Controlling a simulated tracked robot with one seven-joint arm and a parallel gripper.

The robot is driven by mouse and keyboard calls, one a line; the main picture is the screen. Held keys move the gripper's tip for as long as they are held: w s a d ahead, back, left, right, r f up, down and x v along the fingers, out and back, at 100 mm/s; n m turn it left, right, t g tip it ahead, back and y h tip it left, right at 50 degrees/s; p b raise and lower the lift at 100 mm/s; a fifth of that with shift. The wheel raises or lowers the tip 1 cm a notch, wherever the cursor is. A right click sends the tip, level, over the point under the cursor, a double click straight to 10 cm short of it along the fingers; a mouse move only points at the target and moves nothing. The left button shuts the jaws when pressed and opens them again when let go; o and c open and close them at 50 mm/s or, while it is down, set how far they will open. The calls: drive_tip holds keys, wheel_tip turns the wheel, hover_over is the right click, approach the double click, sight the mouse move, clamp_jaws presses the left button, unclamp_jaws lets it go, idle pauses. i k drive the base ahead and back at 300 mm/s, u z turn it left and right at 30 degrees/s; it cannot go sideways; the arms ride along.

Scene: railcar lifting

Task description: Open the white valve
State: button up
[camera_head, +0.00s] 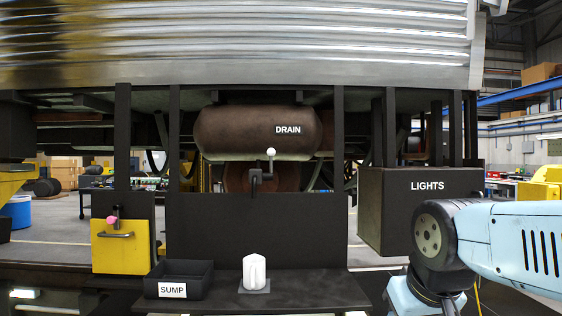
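A dark valve handle with a white ball knob (271,152) sits below the brown tank (250,130) labelled DRAIN. Its dark crank bends down to a pipe (254,183) just above a black panel. The knob end points up. I cannot tell from this view how far the valve is turned. My arm shows at the right in light blue and dark grey, to the right of the valve and well apart from it. My gripper is not in view.
A white faceted object (254,271) stands on the black shelf (310,292), beside the open SUMP bin (179,281). A yellow box (121,245) with a pink knob (111,219) is at left.

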sight(272, 152)
drive_tip(key=z, duration=0.1)
drive_tip(key=i, duration=1)
drive_tip(key=u, duration=0.1)
